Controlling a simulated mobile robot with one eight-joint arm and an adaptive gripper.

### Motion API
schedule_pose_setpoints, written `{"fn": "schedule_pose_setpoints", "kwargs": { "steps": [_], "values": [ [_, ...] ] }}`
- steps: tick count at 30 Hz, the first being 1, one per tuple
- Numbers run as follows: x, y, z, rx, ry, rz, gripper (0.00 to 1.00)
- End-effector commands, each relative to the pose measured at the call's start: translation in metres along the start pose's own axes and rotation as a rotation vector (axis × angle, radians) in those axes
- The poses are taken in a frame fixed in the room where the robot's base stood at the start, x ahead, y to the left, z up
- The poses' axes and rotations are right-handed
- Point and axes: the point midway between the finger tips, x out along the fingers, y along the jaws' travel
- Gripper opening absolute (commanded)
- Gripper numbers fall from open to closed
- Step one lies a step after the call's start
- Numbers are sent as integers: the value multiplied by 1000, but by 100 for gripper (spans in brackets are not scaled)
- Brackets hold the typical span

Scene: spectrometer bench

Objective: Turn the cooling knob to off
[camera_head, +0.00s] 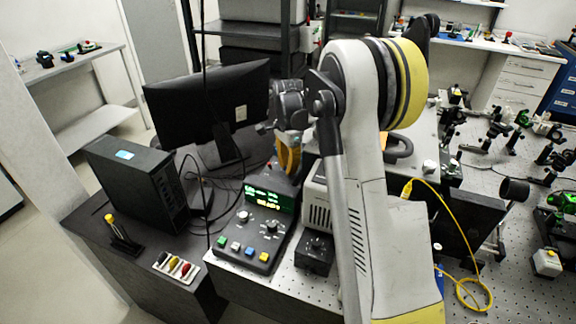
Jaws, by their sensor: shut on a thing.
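My gripper (288,156) reaches down at the end of the arm, just behind the control unit with the green display. Its orange-yellow fingers are closed over a dark box (268,179), shut on what seems to be the cooling knob. The knob itself is hidden by the fingers, so its pointer and setting cannot be read. The control unit (252,238) in front has a lit green display (268,198), several dark knobs and a row of coloured buttons. No label is legible at this size.
A small black box with a knob (316,246) and a pale vented box (317,205) stand beside the control unit. A monitor (213,103) and a computer tower (137,180) are at the left. A yellow cable (446,207) loops over the perforated bench at the right.

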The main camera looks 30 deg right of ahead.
Motion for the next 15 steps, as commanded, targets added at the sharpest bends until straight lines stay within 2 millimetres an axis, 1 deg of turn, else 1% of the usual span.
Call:
{"fn": "schedule_pose_setpoints", "kwargs": {
  "steps": [6,15],
  "values": [
    [-1,0,0,-175,0,-1,0],
    [0,0,0,-341,0,-1,0]
  ]
}}
